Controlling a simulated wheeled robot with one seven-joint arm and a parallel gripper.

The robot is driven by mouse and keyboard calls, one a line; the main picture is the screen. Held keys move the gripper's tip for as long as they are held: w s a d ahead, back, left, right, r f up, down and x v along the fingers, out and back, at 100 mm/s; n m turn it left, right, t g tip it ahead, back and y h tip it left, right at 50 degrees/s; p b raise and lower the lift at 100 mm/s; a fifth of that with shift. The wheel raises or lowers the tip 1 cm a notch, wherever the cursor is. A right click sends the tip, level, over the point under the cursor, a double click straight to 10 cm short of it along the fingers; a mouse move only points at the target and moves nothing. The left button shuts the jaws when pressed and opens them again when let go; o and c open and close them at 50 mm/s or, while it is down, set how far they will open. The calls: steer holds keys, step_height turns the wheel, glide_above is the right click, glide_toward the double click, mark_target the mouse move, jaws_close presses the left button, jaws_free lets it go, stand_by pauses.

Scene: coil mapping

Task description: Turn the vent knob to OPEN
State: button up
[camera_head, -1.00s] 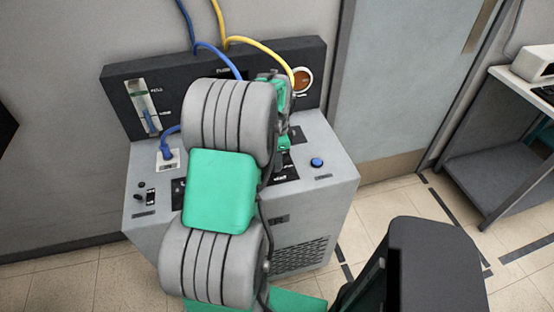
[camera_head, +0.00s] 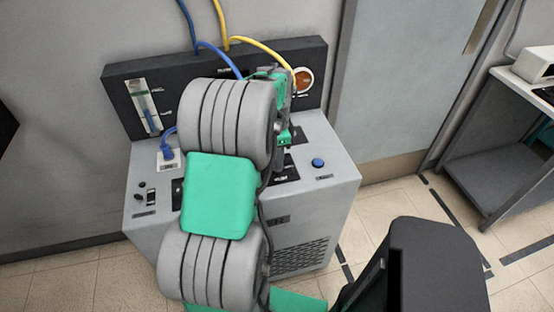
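The grey machine (camera_head: 335,165) with a dark back panel (camera_head: 118,92) stands against the wall. Its sloped top carries dark label plates, partly covered by my arm. I cannot make out the vent knob; my arm hides the middle of the panel, where it may be. My gripper (camera_head: 284,132) is mostly hidden behind my own grey and green arm links, over the right-centre of the machine's top. Its fingertips are not clear, so I cannot tell whether it is open or touching anything.
A blue button (camera_head: 318,162) sits on the right of the top. A blue plug (camera_head: 167,153) and small switches (camera_head: 147,193) are on the left. Blue and yellow hoses (camera_head: 262,46) arch over the back panel.

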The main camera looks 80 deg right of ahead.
step_height(320, 180, up, 6)
steer(key=shift+f, duration=0.1)
stand_by(0.4)
